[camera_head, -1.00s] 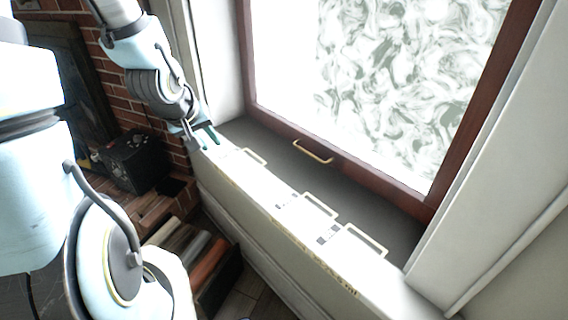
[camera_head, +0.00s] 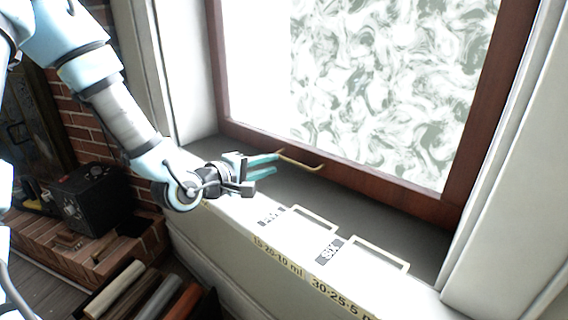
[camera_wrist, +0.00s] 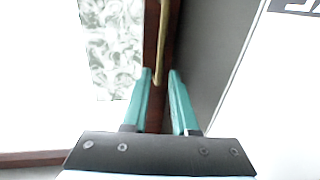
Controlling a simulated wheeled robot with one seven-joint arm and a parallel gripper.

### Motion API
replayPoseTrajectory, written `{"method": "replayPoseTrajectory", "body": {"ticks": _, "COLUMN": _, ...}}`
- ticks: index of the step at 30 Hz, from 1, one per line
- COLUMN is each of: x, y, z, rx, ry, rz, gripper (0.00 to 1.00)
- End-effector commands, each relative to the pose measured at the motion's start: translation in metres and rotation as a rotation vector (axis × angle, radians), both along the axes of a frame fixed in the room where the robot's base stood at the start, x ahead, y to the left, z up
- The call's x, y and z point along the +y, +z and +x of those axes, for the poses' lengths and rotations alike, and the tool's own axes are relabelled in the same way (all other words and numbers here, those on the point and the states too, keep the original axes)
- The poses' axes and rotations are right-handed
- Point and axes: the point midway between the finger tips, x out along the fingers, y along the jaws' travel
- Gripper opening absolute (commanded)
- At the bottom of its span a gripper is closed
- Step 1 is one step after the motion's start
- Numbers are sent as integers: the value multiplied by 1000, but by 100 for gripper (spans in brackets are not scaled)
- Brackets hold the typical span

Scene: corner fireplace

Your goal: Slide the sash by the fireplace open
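The sash is a dark red wooden frame (camera_head: 380,184) around a frosted, swirl-patterned pane (camera_head: 385,80). A brass handle (camera_head: 302,163) is fixed on its bottom rail. My gripper (camera_head: 277,164) reaches over the sill from the left, its teal fingers pointing at the handle's left end. In the wrist view my gripper (camera_wrist: 161,75) has its fingers apart, with the brass handle (camera_wrist: 159,50) running up from between the fingertips. The fingers do not look closed on the handle; whether either touches it I cannot tell. The sash's bottom edge sits along the sill.
The grey sill (camera_head: 370,215) carries white outlined rectangles and printed labels along its front ledge. A white wall post (camera_head: 505,150) bounds the right side. At lower left are the brick hearth (camera_head: 110,250), a black box (camera_head: 90,198) and several logs (camera_head: 150,290).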

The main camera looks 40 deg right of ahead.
Motion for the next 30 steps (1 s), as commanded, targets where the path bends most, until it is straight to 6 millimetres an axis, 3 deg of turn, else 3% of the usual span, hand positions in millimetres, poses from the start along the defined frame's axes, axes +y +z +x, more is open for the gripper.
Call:
{"method": "replayPoseTrajectory", "body": {"ticks": 6, "x": -40, "y": -10, "z": 7, "rx": -1, "ry": 0, "rz": 1, "gripper": 27}}
{"method": "replayPoseTrajectory", "body": {"ticks": 12, "x": -62, "y": -14, "z": 12, "rx": -2, "ry": 0, "rz": 2, "gripper": 27}}
{"method": "replayPoseTrajectory", "body": {"ticks": 24, "x": -69, "y": -15, "z": 13, "rx": -1, "ry": 2, "rz": 3, "gripper": 27}}
{"method": "replayPoseTrajectory", "body": {"ticks": 30, "x": -68, "y": -15, "z": 13, "rx": -2, "ry": 2, "rz": 3, "gripper": 5}}
